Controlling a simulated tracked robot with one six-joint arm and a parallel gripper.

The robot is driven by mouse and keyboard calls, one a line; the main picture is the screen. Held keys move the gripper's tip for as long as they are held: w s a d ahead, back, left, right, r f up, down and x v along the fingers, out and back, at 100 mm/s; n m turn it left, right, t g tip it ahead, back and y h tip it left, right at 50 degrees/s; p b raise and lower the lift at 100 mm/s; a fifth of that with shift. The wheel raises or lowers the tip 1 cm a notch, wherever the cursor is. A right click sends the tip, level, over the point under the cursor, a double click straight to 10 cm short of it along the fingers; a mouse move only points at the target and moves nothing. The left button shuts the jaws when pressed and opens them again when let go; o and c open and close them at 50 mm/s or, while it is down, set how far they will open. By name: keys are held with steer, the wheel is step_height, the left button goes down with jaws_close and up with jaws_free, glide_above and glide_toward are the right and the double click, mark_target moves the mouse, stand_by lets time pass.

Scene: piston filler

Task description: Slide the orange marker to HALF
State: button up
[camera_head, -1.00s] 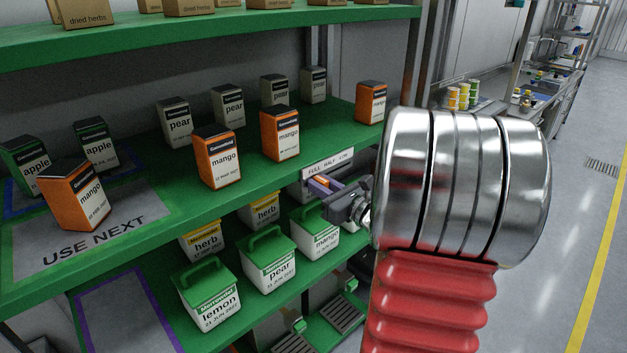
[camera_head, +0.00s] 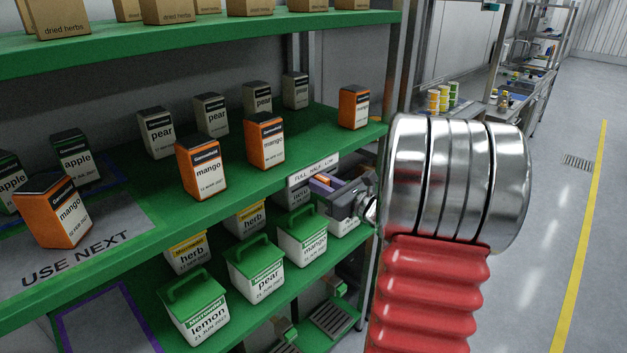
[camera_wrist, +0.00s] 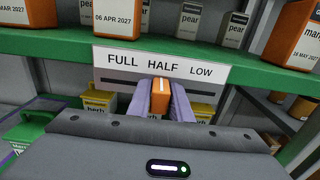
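The orange marker (camera_wrist: 160,97) sits on a dark slot in the white label strip (camera_wrist: 160,62), which reads FULL, HALF, LOW from left to right. In the wrist view the marker is below the word HALF. My gripper (camera_wrist: 164,100) has its two purple fingers on either side of the marker, and they look shut on it. In the head view the marker and fingers (camera_head: 324,184) show small at the shelf's front edge, partly hidden by the gripper body. The label strip (camera_head: 313,170) shows above them.
The green shelf (camera_head: 225,195) carries orange mango and grey pear cartons above the strip. Lidded tubs, such as a mango tub (camera_head: 302,240), stand on the shelf below, close to my gripper. The floor aisle on the right is clear.

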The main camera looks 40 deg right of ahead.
steer(key=o, duration=0.4)
steer(key=shift+c, duration=0.2)
steer(key=s+d, duration=0.1)
steer(key=s, duration=1.2)
steer(key=shift+s+d, duration=0.2)
steer(key=shift+s, duration=0.15)
